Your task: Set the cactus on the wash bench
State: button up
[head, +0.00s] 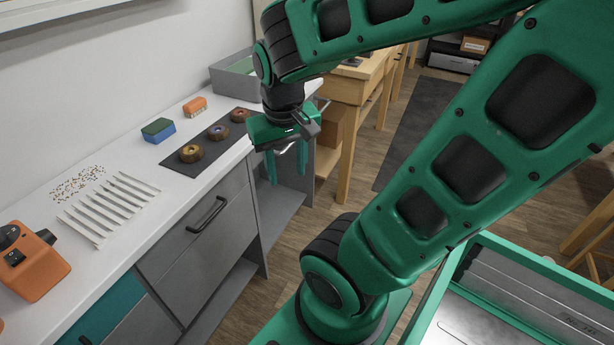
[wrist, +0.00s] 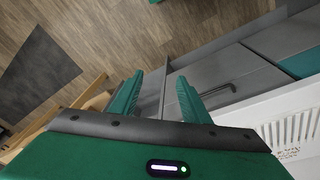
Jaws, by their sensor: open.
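No cactus is visible in either view. A white-topped bench (head: 105,262) with grey drawers runs along the left wall, and a wooden bench (head: 355,85) stands behind it; I cannot tell which, if either, is the wash bench. My gripper (head: 287,170) is open and empty, pointing down beside the front edge of the white bench, near its far end. In the wrist view its two green fingers (wrist: 160,85) are apart with nothing between them, above the floor and the drawer fronts.
On the white bench are an orange device (head: 34,262), a white ribbed rack (head: 108,208), a blue-green sponge (head: 158,131), an orange brush (head: 195,107), a dark mat (head: 178,167) with three round wheels, and a grey basin (head: 226,82). A green-rimmed tray (head: 432,305) is at lower right.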

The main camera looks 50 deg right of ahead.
jog(key=s+m+g+y, duration=0.1)
jog(key=s, duration=0.6)
jog(key=shift+d+r+y, duration=0.3)
jog(key=shift+d+r, duration=0.05)
jog(key=shift+w+f+g, duration=0.25)
jog(key=shift+w+g, duration=0.05)
jog(key=shift+w, duration=0.35)
